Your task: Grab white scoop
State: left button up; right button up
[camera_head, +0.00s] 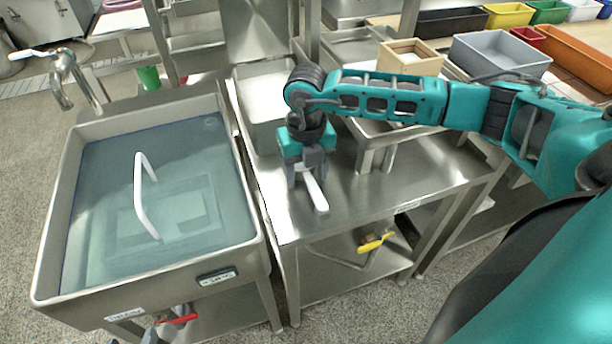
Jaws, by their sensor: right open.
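The white scoop (316,193) shows as a narrow white piece on the steel table between the sink and the shelving on the right. Its upper end is partly hidden by my right gripper (306,178). My right gripper points down at the scoop with its fingers apart, one on the left and one close to the scoop's upper end. Whether a finger touches the scoop cannot be told. My left gripper does not clearly show.
A water-filled sink (244,190) with a white curved handle (140,190) stands left. A steel bin (262,90) stands behind the gripper. A wooden box (410,62) and a grey tray (500,55) stand at back right. The front tabletop (365,205) is clear.

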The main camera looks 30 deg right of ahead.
grip_shut()
dwell(0.5)
